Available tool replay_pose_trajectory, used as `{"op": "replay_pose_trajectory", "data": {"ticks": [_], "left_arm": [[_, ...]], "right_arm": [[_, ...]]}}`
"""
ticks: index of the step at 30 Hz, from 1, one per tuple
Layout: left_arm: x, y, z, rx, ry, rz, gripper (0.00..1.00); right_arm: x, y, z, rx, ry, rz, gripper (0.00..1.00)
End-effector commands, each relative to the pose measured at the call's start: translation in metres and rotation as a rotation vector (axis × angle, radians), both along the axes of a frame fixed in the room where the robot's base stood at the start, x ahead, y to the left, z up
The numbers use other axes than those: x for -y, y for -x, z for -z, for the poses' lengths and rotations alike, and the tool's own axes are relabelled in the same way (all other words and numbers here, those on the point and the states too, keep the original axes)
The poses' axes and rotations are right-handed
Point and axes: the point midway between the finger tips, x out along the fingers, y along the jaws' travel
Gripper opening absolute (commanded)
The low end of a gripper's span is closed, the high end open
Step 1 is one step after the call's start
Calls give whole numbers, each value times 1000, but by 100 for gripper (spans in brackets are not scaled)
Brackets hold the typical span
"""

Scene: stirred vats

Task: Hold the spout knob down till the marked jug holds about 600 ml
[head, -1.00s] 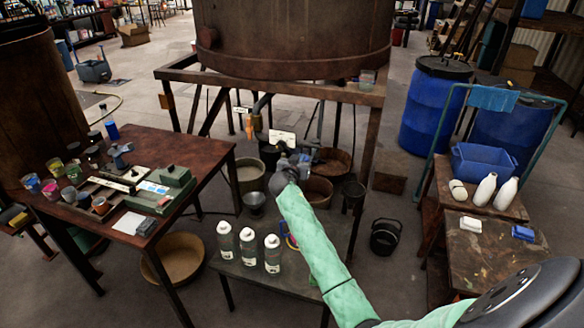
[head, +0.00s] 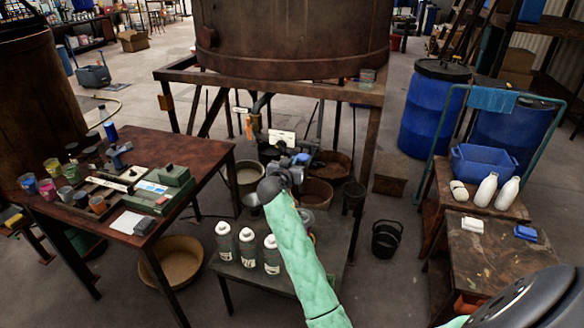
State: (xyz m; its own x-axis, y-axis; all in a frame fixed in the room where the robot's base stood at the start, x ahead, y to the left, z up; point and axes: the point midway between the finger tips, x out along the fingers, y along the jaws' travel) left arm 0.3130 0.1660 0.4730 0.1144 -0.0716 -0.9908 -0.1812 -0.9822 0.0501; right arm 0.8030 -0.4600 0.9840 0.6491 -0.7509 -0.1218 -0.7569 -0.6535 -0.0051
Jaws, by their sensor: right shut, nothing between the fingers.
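My right arm, in a green sleeve, reaches up from the lower right. Its gripper (head: 302,158) is shut and empty, just below a white label (head: 282,136) under the big rusty vat (head: 290,40). An outlet pipe (head: 262,103) with orange parts (head: 250,127) comes down left of the label. I cannot make out the spout knob; my gripper and wrist cover that area. A clear vessel (head: 307,217), perhaps the marked jug, shows partly behind my forearm on the low table (head: 235,273). Its marks and level cannot be read. My left gripper is out of view.
Several white-capped bottles (head: 247,248) stand on the low table, left of my forearm. A dark wooden table (head: 200,150) with cups and a green device is at left. Buckets stand under the vat frame. A bench with a blue bin (head: 483,162) is at right.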

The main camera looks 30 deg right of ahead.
Motion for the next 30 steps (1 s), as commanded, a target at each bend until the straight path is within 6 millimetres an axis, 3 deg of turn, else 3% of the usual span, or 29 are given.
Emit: {"op": "replay_pose_trajectory", "data": {"ticks": [9, 30], "left_arm": [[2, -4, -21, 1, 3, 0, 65], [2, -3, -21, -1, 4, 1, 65]], "right_arm": [[-10, 9, -2, 1, -1, 0, 0], [-10, 10, -2, -57, 44, -5, 0]]}}
